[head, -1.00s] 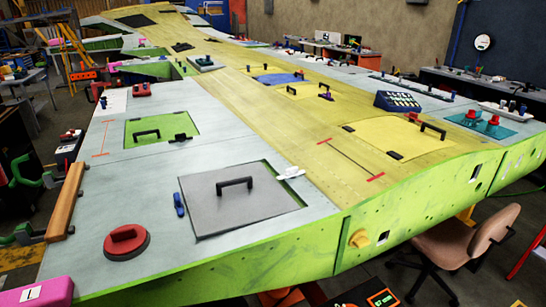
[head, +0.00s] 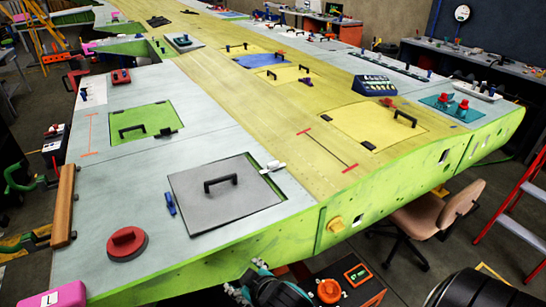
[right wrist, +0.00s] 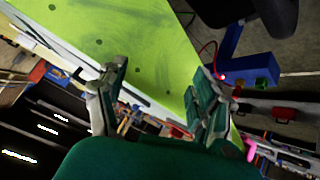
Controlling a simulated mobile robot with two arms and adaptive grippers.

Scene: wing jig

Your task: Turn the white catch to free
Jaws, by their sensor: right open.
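The small white catch (head: 273,167) sits at the upper right edge of a grey square panel (head: 225,213) with a black handle (head: 221,184). It is too small to tell exactly how it is turned. My right gripper (head: 260,281) is at the bottom edge of the head view, below the near green edge of the wing and well apart from the catch. In the right wrist view its fingers (right wrist: 158,88) are spread and empty, with the green wing side beyond. The catch does not show there. My left gripper is not in view.
A blue catch (head: 170,204) sits at the panel's left edge. A red round knob (head: 127,243) stands left of it and a pink block (head: 55,295) at the near left corner. A chair (head: 428,212) and an orange-trimmed box (head: 345,285) stand below the wing edge.

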